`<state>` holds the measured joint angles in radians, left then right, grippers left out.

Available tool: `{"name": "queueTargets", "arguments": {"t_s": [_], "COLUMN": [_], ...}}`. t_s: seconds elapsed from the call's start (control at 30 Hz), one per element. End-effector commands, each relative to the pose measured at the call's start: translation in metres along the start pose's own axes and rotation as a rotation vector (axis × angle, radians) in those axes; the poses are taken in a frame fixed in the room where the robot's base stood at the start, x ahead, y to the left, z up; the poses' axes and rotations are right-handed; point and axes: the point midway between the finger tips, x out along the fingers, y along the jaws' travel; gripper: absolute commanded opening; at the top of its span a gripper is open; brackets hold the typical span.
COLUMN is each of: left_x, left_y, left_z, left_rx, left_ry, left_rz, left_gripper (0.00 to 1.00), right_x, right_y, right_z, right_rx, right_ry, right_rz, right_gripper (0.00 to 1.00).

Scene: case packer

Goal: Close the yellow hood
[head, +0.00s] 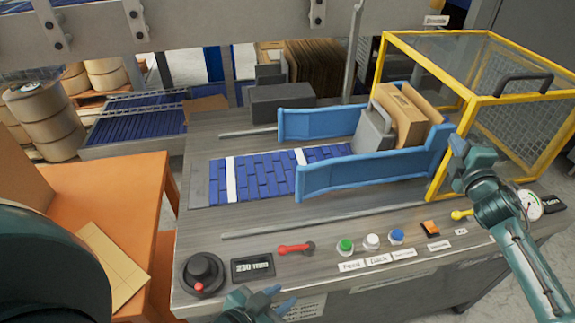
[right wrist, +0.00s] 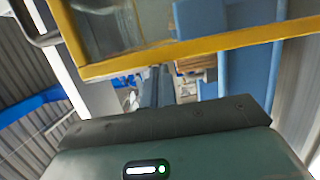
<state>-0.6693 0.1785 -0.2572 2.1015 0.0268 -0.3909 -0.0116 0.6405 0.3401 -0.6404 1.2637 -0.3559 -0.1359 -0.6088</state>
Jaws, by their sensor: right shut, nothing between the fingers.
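The yellow hood (head: 484,99) is a yellow-framed box with clear and mesh panels at the right end of the machine. It has a black handle (head: 524,77) on top. Whether it is fully down is unclear. My right gripper (head: 457,146) is shut and empty, near the hood's lower left front post. In the right wrist view, a yellow frame bar (right wrist: 190,54) of the hood crosses just beyond my gripper; contact cannot be told. My left gripper (head: 272,299) is low at the machine's front edge, partly cut off, its opening unclear.
Blue side guides (head: 372,174) flank a cardboard carton (head: 401,117) and a grey pusher block (head: 373,130). The front panel has a red lever (head: 296,248), several coloured buttons and a yellow lever (head: 461,214) near my right arm. An orange table (head: 95,185) stands at left.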

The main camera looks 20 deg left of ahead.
Motion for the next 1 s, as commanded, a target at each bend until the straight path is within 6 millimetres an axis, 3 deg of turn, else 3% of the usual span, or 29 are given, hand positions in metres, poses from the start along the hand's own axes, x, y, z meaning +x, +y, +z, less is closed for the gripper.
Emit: {"name": "queueTargets", "arguments": {"t_s": [1.0], "left_x": [0.0003], "left_y": [0.0007], "left_z": [-0.0001], "left_rx": [-0.002], "left_ry": [-0.001], "left_rz": [0.001], "left_gripper": [0.29], "right_x": [0.0004], "right_y": [0.0032], "right_z": [0.0046], "right_rx": [-0.003], "right_ry": [-0.009], "right_rz": [0.003], "right_gripper": [0.00]}}
